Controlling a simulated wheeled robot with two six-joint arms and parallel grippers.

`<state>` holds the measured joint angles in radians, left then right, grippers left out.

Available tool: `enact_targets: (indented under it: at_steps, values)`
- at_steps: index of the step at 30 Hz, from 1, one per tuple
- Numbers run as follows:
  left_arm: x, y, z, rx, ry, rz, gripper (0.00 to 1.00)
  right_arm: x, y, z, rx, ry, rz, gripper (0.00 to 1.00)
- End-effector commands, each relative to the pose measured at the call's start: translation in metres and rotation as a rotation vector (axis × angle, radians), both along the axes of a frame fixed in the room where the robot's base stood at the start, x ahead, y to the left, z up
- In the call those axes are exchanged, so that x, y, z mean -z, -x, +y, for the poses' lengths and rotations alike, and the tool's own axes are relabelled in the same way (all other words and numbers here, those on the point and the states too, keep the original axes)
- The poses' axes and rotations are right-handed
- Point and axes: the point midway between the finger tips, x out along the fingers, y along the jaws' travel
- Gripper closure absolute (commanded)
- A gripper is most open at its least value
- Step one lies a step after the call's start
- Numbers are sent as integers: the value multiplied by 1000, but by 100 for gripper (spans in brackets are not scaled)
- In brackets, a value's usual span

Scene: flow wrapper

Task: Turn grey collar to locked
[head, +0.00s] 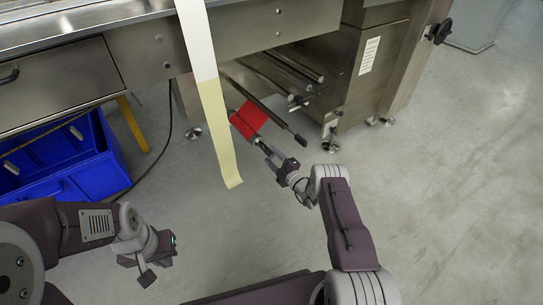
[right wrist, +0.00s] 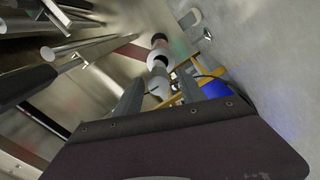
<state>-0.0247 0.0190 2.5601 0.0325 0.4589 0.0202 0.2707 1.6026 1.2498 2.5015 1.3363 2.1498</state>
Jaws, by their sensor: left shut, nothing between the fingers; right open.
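A red roll (head: 248,119) sits on a spindle under the machine in the head view. A small grey collar (head: 259,141) shows at its near end. In the right wrist view a pale grey ringed part (right wrist: 158,87), probably this collar, lies between and beyond the fingertips. My right gripper (head: 268,154) is open in front of the spindle end; its fingers also show in the right wrist view (right wrist: 158,88). I cannot tell whether they touch the collar. My left gripper (head: 147,275) is shut and empty at the lower left, far from the roll. The collar's lock marking is too small to read.
A pale film strip (head: 214,125) hangs left of the roll. A dark-ended bar (head: 285,127) runs close beside the roll on the right. A blue crate (head: 70,185) stands at left. The floor (head: 440,190) at right is clear.

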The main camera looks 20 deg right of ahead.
Motion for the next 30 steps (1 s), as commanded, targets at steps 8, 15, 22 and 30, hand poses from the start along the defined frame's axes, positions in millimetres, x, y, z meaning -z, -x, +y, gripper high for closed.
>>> enact_targets:
  at_steps: [8, 15, 22, 30]
  values:
    - [-50, 0, 0, 0, 0, -1, 100, -7, 57, -22, 4, -2, 6, 53]
    - [-58, 0, 0, 0, 0, 0, 100, -2, 79, -29, 2, -1, 3, 53]
    - [-57, 0, 0, 0, 0, 0, 100, -1, 79, -29, 1, 0, 2, 53]
    - [-61, 0, 0, 0, 0, 0, 100, -6, 78, -24, -8, 0, 1, 53]
